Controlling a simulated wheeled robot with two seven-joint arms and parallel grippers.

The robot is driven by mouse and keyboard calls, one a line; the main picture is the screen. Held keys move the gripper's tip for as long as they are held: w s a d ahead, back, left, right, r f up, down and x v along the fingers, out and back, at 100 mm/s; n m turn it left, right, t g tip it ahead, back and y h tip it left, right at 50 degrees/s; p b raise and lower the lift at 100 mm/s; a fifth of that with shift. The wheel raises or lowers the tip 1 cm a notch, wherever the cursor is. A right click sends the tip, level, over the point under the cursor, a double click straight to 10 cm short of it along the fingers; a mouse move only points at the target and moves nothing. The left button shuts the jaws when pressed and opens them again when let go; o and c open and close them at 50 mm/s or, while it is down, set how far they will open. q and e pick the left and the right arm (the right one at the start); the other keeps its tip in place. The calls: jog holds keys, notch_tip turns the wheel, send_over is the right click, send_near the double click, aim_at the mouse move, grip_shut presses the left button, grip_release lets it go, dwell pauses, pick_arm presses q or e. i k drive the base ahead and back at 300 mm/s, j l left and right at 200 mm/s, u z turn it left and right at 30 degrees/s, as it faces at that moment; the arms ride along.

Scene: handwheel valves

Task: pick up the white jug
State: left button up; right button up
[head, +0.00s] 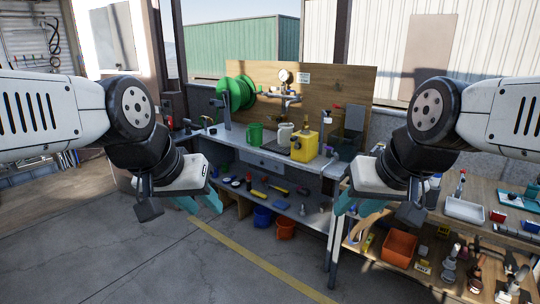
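A white jug (285,132) stands upright on the grey workbench (232,146) near its back, between a green jug (255,134) on the left and a yellow can (304,146) on the right. The yellow can hides part of its lower right side. My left gripper (200,203) hangs in front of the bench at the left, with its teal fingers apart and empty. My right gripper (353,206) is in front of the bench's right end, with its teal fingers apart and nothing seen between them. Both are well away from the white jug.
A green hose reel (237,93) and a pipe with a gauge (286,76) are on the wooden board behind the bench. Tools lie on the lower shelf, above a blue bucket (263,216). A wooden shelf unit (440,218) stands at the right. The floor in front is clear.

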aim_at(285, 132)
jog(key=i+j+u, duration=0.1)
jog(key=i+u, duration=0.2)
jog(key=i, duration=0.5)
jog(key=i+l+u, duration=0.1)
jog(key=i+u, duration=0.25)
jog(key=i, duration=0.4)
jog(key=i+j+z, duration=0.25)
jog(key=i+z, duration=0.2)
jog(key=i, duration=0.2)
jog(key=i+j+z, duration=0.85)
jog(key=i+j, duration=0.3)
jog(key=j, duration=0.05)
